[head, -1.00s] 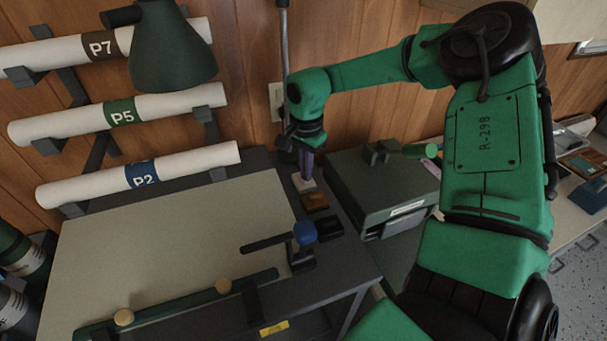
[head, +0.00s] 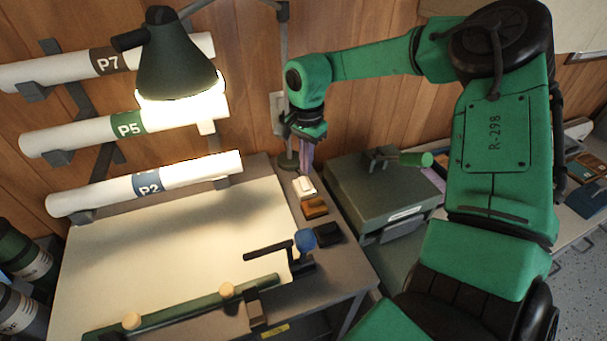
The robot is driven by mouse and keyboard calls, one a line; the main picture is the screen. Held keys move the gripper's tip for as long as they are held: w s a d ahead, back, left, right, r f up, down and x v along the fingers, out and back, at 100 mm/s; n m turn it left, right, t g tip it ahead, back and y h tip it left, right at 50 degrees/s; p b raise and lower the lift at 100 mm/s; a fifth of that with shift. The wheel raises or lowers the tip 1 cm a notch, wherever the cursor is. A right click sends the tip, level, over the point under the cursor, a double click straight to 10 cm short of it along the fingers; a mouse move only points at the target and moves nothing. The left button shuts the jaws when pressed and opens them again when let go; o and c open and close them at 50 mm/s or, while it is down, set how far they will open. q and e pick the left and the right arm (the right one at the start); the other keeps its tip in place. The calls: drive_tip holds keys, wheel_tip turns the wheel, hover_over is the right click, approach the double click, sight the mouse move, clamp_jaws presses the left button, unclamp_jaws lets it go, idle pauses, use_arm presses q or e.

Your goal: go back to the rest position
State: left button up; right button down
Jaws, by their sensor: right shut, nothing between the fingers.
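My right gripper (head: 306,165) is shut and empty, pointing down at the back right of the drawing table (head: 180,250). Its fingertips are just above and behind a small white block (head: 304,187) on the table's right margin; a small gap seems to show between them. My green right arm comes in from the right and reaches over the dark green box. My left gripper is not in view.
The desk lamp (head: 175,60) is lit. Rolls P7 (head: 60,72), P5 (head: 80,135) and P2 (head: 100,197) lie on wall brackets. Brown (head: 314,207) and black (head: 328,235) blocks, a blue-knobbed clamp (head: 306,240) and a green-handled box (head: 375,195) are near the gripper.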

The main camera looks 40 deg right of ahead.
drive_tip(key=shift+r, duration=0.85)
drive_tip(key=shift+p, duration=0.3)
